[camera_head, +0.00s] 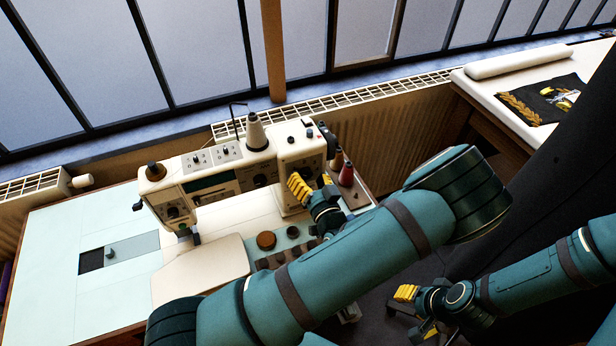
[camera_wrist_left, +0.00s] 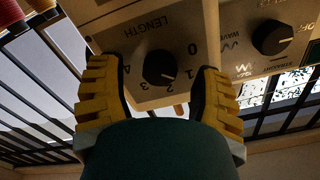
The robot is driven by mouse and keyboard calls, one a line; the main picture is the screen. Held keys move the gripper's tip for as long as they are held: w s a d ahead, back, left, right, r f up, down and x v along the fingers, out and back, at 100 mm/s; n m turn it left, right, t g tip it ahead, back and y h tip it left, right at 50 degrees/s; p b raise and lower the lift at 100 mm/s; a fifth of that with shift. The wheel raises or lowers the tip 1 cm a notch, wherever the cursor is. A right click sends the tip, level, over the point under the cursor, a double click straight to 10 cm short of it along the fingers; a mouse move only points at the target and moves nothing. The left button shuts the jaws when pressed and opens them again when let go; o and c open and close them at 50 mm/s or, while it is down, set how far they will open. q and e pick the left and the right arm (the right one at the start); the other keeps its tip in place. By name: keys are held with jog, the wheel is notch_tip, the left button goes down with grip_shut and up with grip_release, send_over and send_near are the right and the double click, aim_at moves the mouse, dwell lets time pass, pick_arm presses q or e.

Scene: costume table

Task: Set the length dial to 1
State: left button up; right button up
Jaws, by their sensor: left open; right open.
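The length dial (camera_wrist_left: 160,68) is a black round knob on the cream sewing machine (camera_head: 230,178), under the word LENGTH. Its pale pointer mark is toward the lower right of the wrist view, around the 1 and 2; I cannot tell exactly which. My left gripper (camera_head: 314,184) is open at the right end of the machine. In the wrist view its yellow fingers (camera_wrist_left: 158,90) stand on either side of the dial, apart from it. The dial is hidden in the head view. My right gripper (camera_head: 416,312) is open and empty, low and right of the machine.
A second knob (camera_wrist_left: 271,38) sits beside the dial's panel. Thread cones (camera_head: 346,174) stand just right of the machine's end. A round brown item (camera_head: 266,240) and several small pieces lie in front. The pale table (camera_head: 50,250) is mostly clear at left.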

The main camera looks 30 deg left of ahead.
pick_arm(q)
jog(key=v, duration=1.1)
jog(key=shift+d, duration=0.15)
jog(key=shift+s, duration=0.15)
